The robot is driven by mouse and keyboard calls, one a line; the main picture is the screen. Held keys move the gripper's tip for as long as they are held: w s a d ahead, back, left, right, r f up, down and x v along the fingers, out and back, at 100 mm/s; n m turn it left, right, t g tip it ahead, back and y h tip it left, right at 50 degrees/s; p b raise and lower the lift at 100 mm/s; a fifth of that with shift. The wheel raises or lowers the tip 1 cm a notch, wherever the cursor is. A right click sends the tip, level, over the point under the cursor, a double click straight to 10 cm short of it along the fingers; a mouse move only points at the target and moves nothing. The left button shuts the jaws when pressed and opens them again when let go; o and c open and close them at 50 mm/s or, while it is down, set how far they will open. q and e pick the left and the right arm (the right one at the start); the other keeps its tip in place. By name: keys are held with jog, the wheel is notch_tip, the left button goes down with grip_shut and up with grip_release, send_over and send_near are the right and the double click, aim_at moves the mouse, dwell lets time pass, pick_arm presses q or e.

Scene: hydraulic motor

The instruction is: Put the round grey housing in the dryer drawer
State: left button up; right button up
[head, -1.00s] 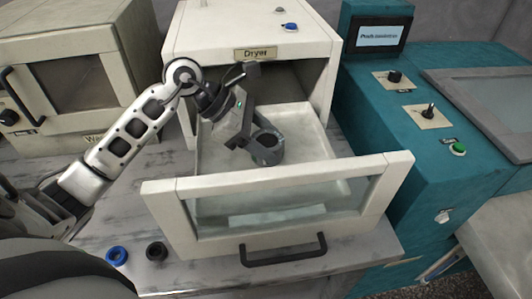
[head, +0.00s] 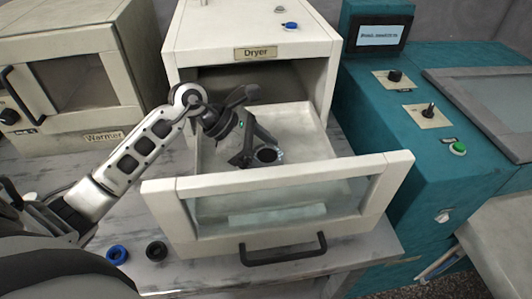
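The round grey housing (head: 267,156) is inside the open dryer drawer (head: 330,205), toward its middle, with its dark round opening facing up. My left gripper (head: 258,152) reaches down into the drawer from the upper left, and its fingers are right at the housing. The fingers and gripper body hide much of the housing, so I cannot tell whether they grip it or stand apart around it. Whether the housing rests fully on the drawer floor is also unclear. My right gripper is not in view.
The drawer's front panel has a dark handle (head: 284,250). A blue ring (head: 117,255) and a black ring (head: 156,251) lie on the counter at front left. The warmer (head: 75,85) stands left, and a teal machine (head: 400,150) stands close on the right.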

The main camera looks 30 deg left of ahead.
pick_arm(q)
jog(key=shift+r, duration=0.15)
jog(key=b+v, duration=0.1)
jog(key=v, duration=1.1)
